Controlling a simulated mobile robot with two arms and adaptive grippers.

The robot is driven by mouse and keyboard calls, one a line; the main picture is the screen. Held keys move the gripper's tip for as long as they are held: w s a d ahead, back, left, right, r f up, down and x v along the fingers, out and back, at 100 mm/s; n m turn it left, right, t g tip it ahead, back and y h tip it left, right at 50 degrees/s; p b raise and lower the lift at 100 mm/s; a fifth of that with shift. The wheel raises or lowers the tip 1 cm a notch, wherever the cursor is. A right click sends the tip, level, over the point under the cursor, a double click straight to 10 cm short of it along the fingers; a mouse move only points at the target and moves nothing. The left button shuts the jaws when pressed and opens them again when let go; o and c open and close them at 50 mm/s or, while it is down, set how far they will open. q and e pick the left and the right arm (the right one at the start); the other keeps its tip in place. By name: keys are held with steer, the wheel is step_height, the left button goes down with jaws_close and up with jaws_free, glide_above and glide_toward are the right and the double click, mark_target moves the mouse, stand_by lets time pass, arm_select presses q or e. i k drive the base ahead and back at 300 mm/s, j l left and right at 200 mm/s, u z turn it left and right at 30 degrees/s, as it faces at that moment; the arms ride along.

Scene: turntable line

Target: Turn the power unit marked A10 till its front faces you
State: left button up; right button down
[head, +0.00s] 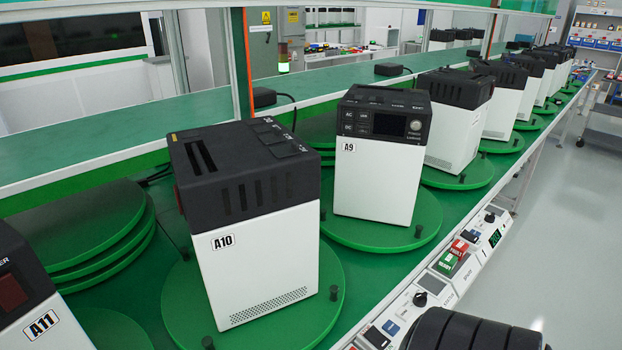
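The power unit A10 (262,255) is a white box with a black top section. It stands upright on a round green turntable (182,305) with short black pegs at its rim. The face towards me carries the A10 label, dark slots above and a vent grille low down. No display or knob shows on that face. A narrow edge of its left side shows a small reddish part; the other sides are hidden. Neither of my gripper's fingers is in view. A black ribbed part, seemingly of my own arm, shows at the bottom edge right of centre.
Unit A9 (375,180) stands behind to the right with its display and knob showing. Unit A11 (28,310) is cut off at lower left. Stacked green discs (100,230) lie left of A10. A control strip (440,290) runs along the bench's front edge.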

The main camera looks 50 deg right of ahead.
mark_target(189, 317)
steer(key=k+l+z, duration=0.1)
steer(key=l, duration=0.25)
steer(key=k+l+z, duration=0.1)
steer(key=l, duration=0.3)
steer(key=k+l+z, duration=0.1)
steer(key=l, duration=0.25)
steer(key=k+l+z, duration=0.1)
steer(key=l, duration=0.3)
steer(key=k, duration=0.1)
